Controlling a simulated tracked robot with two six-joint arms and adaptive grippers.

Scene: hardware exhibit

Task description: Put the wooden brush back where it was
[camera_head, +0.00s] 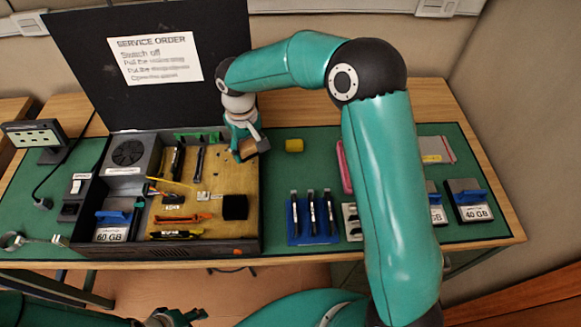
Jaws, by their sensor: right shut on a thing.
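My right gripper (247,146) points down at the back right corner of the open computer case (262,215). It is shut on the wooden brush (257,148), a small brown block with a dark edge. The gripper partly hides the brush, and I cannot tell whether the brush touches anything below. My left gripper (178,318) shows only partly at the bottom edge, away from the table; its fingers are not clear.
A blue holder (312,222) with screwdrivers stands in front. A black panel with a service order sheet (155,58) rises behind the case. My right arm hides part of the mat.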

